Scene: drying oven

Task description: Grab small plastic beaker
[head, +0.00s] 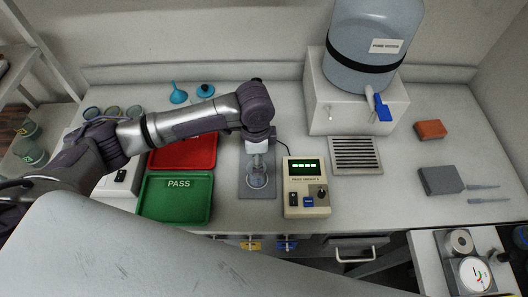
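A small clear beaker (257,181) stands on a grey plate (258,193) left of the cream control box. My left arm reaches in from the left, and its gripper (257,164) points down right at the beaker, overlapping its upper part from this view. The fingers are small and partly blend with the clear beaker, so I cannot tell whether they are open or closed on it. My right gripper is not in view.
The cream control box (306,188) with a green display stands close right of the plate. A green PASS tray (176,212) and a red tray (196,154) lie to the left. A white dispenser (350,110) with a blue bottle stands behind.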

